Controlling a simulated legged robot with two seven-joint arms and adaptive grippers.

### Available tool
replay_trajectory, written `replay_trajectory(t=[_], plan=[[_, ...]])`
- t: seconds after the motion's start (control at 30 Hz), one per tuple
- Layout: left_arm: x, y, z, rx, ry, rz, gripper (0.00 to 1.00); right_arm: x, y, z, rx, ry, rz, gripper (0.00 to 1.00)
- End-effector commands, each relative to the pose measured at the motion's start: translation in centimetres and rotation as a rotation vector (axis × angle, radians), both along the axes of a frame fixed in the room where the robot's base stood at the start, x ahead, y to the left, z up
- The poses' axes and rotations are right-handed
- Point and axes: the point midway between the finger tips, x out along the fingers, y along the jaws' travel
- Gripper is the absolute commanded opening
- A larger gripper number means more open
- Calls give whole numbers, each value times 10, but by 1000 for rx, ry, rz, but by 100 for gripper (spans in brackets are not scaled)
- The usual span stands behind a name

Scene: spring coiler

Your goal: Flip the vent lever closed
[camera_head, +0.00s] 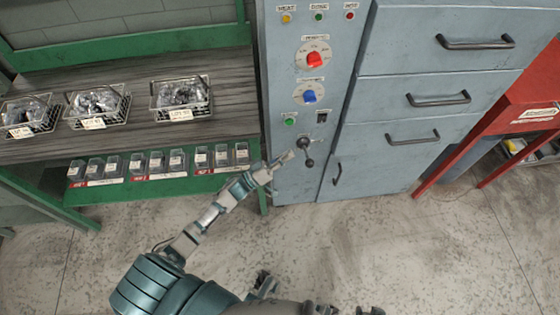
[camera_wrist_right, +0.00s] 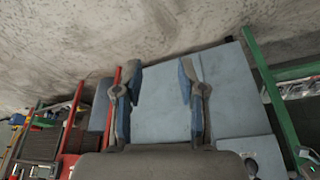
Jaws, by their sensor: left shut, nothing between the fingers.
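The vent lever (camera_head: 308,160) is a dark handle with a round end on the front of the blue-grey machine (camera_head: 270,60), low on its control panel. It points down from a dark round pivot (camera_head: 303,143). My left gripper (camera_head: 284,158) is shut and empty, just left of the lever at about its height. Whether its tips touch the lever is too small to tell. My right gripper (camera_wrist_right: 159,72) is open and empty in the right wrist view, with its two fingers wide apart and the machine behind it.
Above the lever are a red knob (camera_head: 314,59), a blue knob (camera_head: 309,97), a green button (camera_head: 290,120) and a small switch (camera_head: 322,117). Drawers with handles (camera_head: 475,42) are to the right. A green-framed bench (camera_head: 60,150) with wire baskets stands left. The floor in front is clear.

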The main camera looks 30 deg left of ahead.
Motion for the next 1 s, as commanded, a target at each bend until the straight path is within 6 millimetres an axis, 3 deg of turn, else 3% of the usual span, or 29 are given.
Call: replay_trajectory(t=[0.23,0.3,0.5,1.0], plan=[[37,-30,23,-2,-2,0,0,6,2,0,6,-31,1,40],[30,-34,5,-2,5,0,0,19,7,-1,22,-88,7,40],[23,-43,-10,-1,2,1,0,38,14,4,46,-189,12,40],[21,-45,-13,2,-2,1,0,44,15,5,51,-216,14,40]])
